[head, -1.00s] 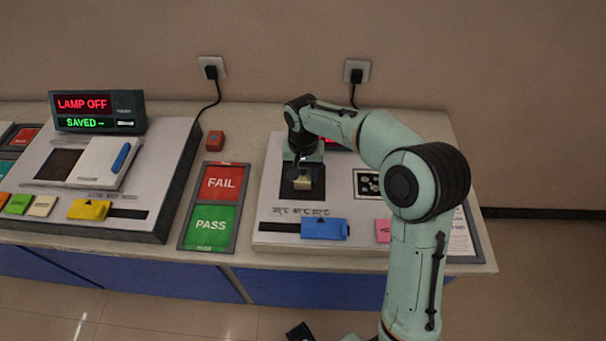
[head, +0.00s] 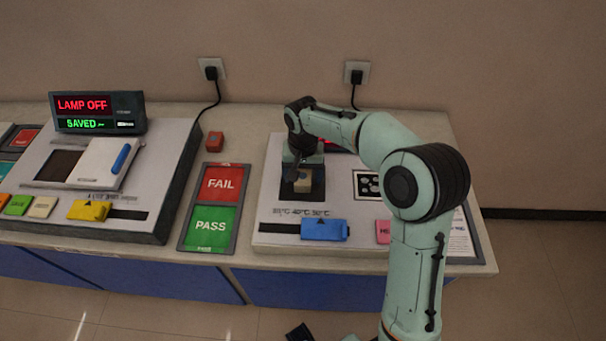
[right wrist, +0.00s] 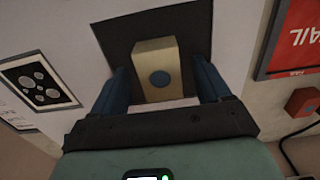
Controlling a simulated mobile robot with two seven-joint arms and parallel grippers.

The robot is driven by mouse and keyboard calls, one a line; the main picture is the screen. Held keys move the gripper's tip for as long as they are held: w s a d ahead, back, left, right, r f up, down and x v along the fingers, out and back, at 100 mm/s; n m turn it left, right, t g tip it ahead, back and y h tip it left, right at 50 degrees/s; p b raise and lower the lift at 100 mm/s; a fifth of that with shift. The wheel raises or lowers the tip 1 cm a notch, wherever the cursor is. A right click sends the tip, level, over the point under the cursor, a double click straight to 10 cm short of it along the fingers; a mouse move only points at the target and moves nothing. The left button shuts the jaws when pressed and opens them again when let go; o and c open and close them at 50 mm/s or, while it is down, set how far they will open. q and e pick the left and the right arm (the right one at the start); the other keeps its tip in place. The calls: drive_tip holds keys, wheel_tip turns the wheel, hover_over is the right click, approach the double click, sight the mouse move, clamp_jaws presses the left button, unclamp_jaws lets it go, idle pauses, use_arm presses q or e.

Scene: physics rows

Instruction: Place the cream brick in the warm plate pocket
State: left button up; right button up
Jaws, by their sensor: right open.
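The cream brick (head: 303,185) is in the dark square plate pocket (head: 287,193) on the right-hand white panel. In the right wrist view the brick (right wrist: 154,56) has a dark blue round spot, and the black pocket (right wrist: 112,35) shows around it. My right gripper (head: 300,172) is over the pocket, pointing down. In the right wrist view my right gripper (right wrist: 162,75) is open, with one blue finger on each side of the brick and gaps between. Whether the brick is fully seated cannot be told. My left gripper is not in view.
The panel has a blue slider (head: 324,229) below temperature marks and a pink button (head: 383,231). A FAIL/PASS board (head: 180,240) and a small red block (head: 215,140) lie to the left. A second console with a yellow slider (head: 89,210) stands farther left.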

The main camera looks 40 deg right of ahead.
sight(303, 176)
wheel_tip(303, 176, up, 12)
drive_tip(key=p, duration=0.1)
drive_tip(key=shift+f+p, duration=0.2)
drive_tip(key=shift+p, duration=0.15)
idle(0.4)
